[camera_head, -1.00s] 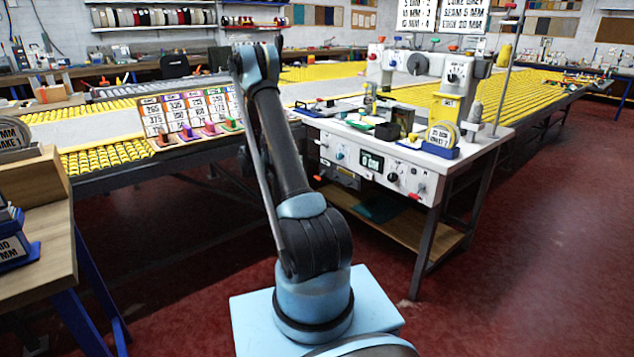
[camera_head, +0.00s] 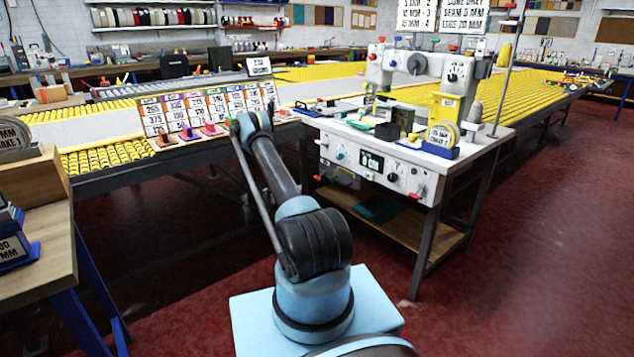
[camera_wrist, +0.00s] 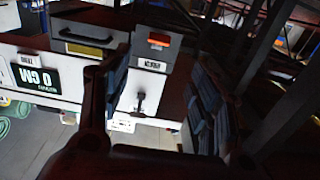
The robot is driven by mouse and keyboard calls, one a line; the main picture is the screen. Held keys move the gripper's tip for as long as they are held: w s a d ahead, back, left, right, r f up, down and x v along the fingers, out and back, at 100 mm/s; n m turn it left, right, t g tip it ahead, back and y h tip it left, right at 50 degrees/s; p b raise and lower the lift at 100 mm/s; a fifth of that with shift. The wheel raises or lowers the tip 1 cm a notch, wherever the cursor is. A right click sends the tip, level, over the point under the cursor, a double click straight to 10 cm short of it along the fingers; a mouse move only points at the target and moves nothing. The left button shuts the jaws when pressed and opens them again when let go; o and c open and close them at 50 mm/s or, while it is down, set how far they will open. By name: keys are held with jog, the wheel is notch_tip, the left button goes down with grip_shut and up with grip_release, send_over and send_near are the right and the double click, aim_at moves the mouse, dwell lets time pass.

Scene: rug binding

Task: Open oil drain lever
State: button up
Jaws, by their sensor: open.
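In the wrist view, a small orange lever-like piece (camera_wrist: 158,41) sits on the face of a grey box (camera_wrist: 170,24) under the machine table. A small white label (camera_wrist: 151,65) is beside it, too blurred to read surely; I take the orange piece for the drain lever. My gripper (camera_wrist: 160,98) is open and empty, its two dark padded fingers apart. The orange piece lies beyond the fingertips, between them in the picture, and is not touched. In the head view, my gripper is hidden behind my arm.
The wrist view is turned over. In the head view, the machine table (camera_head: 440,160) has a lower wooden shelf (camera_head: 395,215). Red floor (camera_head: 540,260) is clear at right.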

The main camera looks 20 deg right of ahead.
aim_at(316, 178)
jog(key=x, duration=1.6)
jog(key=shift+w+d, duration=0.1)
jog(key=shift+d, duration=0.25)
jog(key=c, duration=1.1)
